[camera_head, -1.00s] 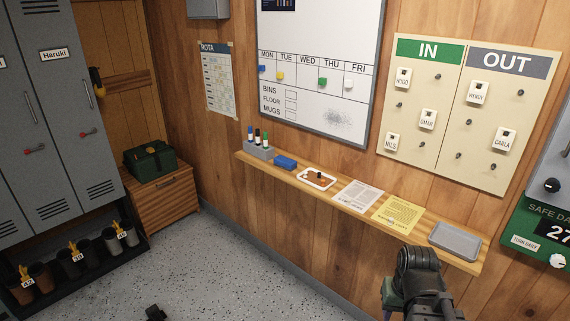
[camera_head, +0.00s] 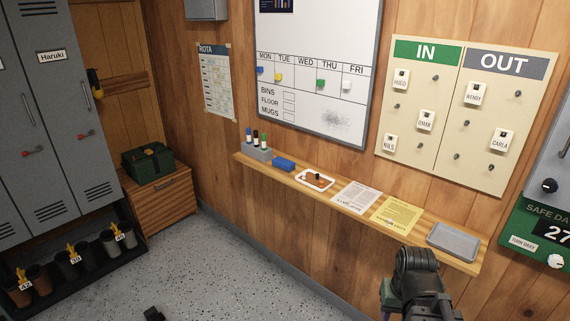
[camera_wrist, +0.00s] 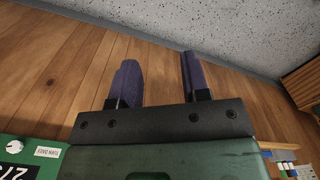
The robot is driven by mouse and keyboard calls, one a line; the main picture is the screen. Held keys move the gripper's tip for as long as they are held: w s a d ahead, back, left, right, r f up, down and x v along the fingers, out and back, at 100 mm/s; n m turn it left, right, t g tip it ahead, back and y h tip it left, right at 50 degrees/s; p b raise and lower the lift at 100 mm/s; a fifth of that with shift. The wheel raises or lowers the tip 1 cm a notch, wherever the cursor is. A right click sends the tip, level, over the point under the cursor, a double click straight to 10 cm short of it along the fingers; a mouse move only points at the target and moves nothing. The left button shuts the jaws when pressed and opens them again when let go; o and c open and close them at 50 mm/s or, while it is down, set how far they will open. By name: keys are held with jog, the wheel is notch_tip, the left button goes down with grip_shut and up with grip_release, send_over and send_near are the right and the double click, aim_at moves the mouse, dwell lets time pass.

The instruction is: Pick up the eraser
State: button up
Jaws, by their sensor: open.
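The eraser is a blue block (camera_head: 284,163) lying on the narrow wooden wall shelf (camera_head: 337,205), towards its left end, in the head view. In the head view my arm is at the lower right, below the shelf's right end, well away from the eraser; the fingers are hidden there.
The grey marker holder (camera_head: 257,153) holds several markers. The whiteboard (camera_head: 318,50) hangs above. Floor in front is mostly clear.

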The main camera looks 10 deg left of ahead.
dwell(0.3)
jog(key=o, duration=0.7)
